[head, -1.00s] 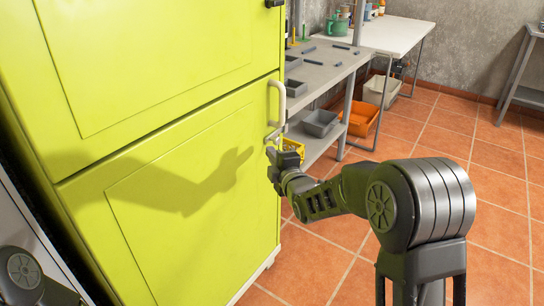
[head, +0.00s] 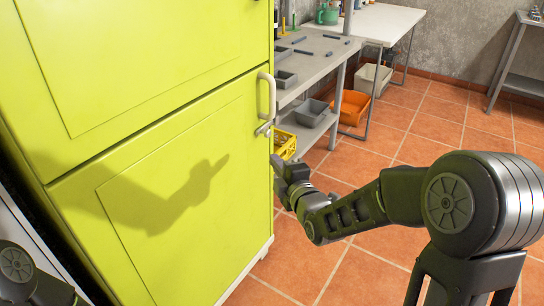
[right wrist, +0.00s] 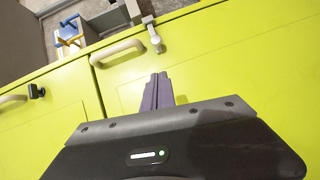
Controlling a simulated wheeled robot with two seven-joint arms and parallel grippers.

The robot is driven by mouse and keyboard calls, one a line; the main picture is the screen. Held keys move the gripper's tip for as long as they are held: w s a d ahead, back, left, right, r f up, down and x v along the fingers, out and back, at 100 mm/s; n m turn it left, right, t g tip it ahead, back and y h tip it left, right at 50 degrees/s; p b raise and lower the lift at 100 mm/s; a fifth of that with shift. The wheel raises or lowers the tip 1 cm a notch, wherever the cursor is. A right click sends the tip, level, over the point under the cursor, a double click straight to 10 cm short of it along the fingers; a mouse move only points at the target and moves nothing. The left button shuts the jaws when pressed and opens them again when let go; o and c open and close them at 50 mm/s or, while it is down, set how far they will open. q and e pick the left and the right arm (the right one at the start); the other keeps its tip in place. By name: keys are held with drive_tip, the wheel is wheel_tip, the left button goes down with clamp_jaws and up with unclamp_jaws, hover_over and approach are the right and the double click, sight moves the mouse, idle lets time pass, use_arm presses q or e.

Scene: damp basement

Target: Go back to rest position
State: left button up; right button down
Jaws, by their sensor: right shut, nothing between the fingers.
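My right gripper (head: 277,168) is shut and empty. In the head view it is beside the right edge of the yellow-green cabinet (head: 160,130), a little below the cabinet's pale handle (head: 266,96). In the right wrist view its closed fingers (right wrist: 157,92) point toward the cabinet front, with the handle (right wrist: 117,53) above and left of them. The gripper looks apart from the handle. The cabinet doors look closed. Part of my left arm (head: 30,275) shows at the lower left, but its gripper is out of view.
Right of the cabinet stand a grey shelf bench (head: 310,75) with grey bins (head: 312,112), a yellow crate (head: 284,144) and an orange bin (head: 353,107) low down. A white table (head: 385,22) stands behind. The tiled floor (head: 440,130) to the right is open.

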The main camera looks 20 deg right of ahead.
drive_tip(key=s+a+f+m+g, duration=0.3)
drive_tip(key=f+m, duration=0.1)
drive_tip(key=f, duration=0.3)
drive_tip(key=s+a+f+m+g+y, duration=0.1)
drive_tip(key=s+a+f+m+g, duration=0.1)
drive_tip(key=s+f+m, duration=0.45)
drive_tip(key=s+a+f+m+g, duration=0.1)
drive_tip(key=a+f+m+g, duration=0.2)
drive_tip(key=f, duration=0.6)
drive_tip(key=s+a+f+m+g+y, duration=0.1)
drive_tip(key=s+a+f+m+g, duration=0.25)
drive_tip(key=s+f, duration=0.7)
drive_tip(key=s+a+f+m+g+y, duration=0.1)
drive_tip(key=s+a+f+m+g, duration=0.15)
drive_tip(key=s+f+g, duration=0.7)
drive_tip(key=s+r+t+p, duration=0.3)
drive_tip(key=r+t+p, duration=0.2)
drive_tip(key=r+p, duration=1.4)
wheel_tip(320, 180, up, 3)
drive_tip(key=shift+s+d+r, duration=0.1)
drive_tip(key=shift+s+d, duration=0.05)
